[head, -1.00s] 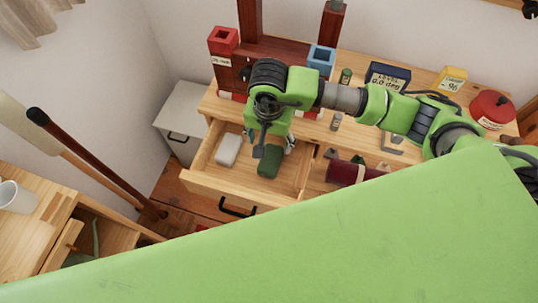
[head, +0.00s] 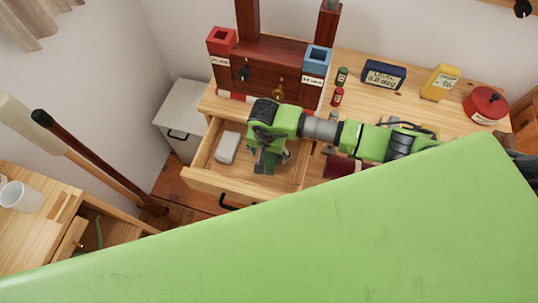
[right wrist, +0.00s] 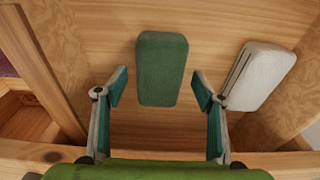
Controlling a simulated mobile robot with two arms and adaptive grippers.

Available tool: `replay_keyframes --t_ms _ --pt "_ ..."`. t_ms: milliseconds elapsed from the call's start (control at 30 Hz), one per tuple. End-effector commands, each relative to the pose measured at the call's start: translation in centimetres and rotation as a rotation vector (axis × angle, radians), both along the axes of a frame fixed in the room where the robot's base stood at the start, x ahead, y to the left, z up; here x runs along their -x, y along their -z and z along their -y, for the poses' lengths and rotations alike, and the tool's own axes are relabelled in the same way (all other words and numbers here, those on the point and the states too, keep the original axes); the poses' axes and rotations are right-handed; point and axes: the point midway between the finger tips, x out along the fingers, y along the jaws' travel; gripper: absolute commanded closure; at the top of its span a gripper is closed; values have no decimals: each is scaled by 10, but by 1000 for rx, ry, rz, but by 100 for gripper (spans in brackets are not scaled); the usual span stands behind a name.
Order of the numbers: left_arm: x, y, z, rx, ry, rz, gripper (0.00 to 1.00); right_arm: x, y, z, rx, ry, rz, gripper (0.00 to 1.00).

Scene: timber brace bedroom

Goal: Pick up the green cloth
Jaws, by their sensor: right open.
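The green cloth (right wrist: 162,68) is a folded, rounded block lying on the wooden floor of the open drawer (head: 207,181). In the right wrist view it sits centred between the two fingers of my right gripper (right wrist: 160,88), with a gap on each side. The gripper is open and holds nothing. In the head view my right gripper (head: 268,158) is down at the drawer and hides most of the cloth. My left gripper is in neither view.
A white block (right wrist: 261,75) lies in the drawer just right of the cloth in the wrist view; it also shows in the head view (head: 227,147). Drawer walls stand close around. A dark red roll (head: 345,167) lies in the compartment to the right.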

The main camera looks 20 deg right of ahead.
Motion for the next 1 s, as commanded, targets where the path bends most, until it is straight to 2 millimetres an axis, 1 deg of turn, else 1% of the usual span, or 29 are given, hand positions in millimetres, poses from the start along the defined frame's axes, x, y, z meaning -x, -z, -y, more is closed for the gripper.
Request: replay_keyframes --t_ms 33,133,367,400,467,500,533,567,867,1000 --pt "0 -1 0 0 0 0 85 0 6 1 1 2 -2 38" --pt "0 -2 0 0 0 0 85 -1 11 1 0 0 -1 38" --pt "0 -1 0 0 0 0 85 -1 13 1 0 0 0 38" --pt "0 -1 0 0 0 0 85 -1 13 1 0 0 0 43" --pt "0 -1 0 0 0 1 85 -1 13 1 0 0 0 58" --pt "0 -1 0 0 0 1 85 -1 12 1 0 0 0 69" --pt "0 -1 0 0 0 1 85 -1 12 1 0 0 0 76" --pt "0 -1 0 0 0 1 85 -1 12 1 0 0 0 80" --pt "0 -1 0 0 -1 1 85 -1 12 1 0 0 1 80" --pt "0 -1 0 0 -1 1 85 -2 7 1 -1 0 3 80"
